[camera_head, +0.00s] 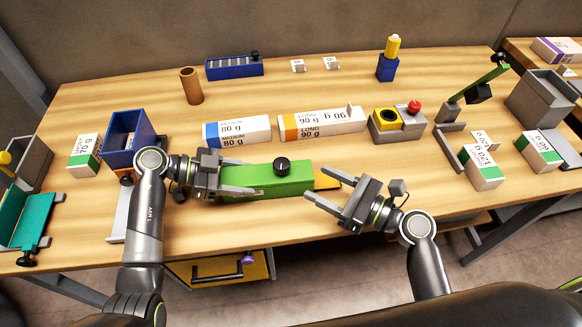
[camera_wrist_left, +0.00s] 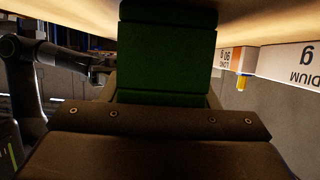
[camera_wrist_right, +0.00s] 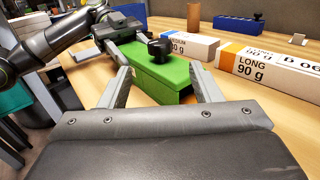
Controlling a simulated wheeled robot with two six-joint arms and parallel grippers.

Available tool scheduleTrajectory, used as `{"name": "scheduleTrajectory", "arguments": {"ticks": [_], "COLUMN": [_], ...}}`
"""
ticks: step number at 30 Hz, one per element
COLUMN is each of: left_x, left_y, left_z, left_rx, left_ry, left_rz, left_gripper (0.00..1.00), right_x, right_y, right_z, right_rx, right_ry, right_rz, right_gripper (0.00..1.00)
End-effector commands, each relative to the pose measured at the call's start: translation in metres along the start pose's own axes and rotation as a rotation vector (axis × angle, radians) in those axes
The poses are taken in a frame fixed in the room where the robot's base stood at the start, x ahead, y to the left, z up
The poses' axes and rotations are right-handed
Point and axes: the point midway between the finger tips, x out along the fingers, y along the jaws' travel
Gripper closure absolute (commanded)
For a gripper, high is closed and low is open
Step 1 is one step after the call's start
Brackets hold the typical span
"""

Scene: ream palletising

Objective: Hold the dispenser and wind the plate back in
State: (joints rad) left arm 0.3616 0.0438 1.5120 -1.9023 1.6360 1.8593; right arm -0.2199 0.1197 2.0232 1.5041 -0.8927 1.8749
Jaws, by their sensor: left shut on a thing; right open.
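The green dispenser (camera_head: 265,179) lies on the table in the middle front, with a round black knob (camera_head: 282,165) on top. In the right wrist view the dispenser (camera_wrist_right: 165,78) lies ahead between the fingers; I cannot make out the plate there.
A white-and-blue ream (camera_head: 237,132) and a white-and-orange ream (camera_head: 321,123) lie just behind the dispenser. A grey-yellow box with a red button (camera_head: 398,122) stands to the right. A blue bin (camera_head: 129,140) stands left. Bare table lies in front of the dispenser.

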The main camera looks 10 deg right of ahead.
Motion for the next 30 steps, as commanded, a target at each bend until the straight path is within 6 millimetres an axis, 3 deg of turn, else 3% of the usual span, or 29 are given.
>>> {"name": "scheduleTrajectory", "arguments": {"ticks": [6,13,26,30], "left_x": [0.0,0.0,0.0,0.0], "left_y": [0.0,0.0,0.0,0.0], "left_z": [0.0,0.0,0.0,0.0], "left_rx": [0.0,0.0,0.0,0.0], "left_ry": [0.0,0.0,0.0,0.0], "left_rz": [0.0,0.0,0.0,0.0], "left_gripper": [0.73,0.73,0.73,0.73], "right_x": [0.043,0.075,0.084,0.084], "right_y": [0.0,0.0,0.0,0.0], "right_z": [0.001,0.0,-0.001,0.0], "right_rx": [0.003,0.002,0.0,0.0], "right_ry": [-0.005,-0.001,0.002,0.002], "right_rz": [0.0,0.001,0.001,0.001], "right_gripper": [0.42,0.42,0.42,0.59]}}
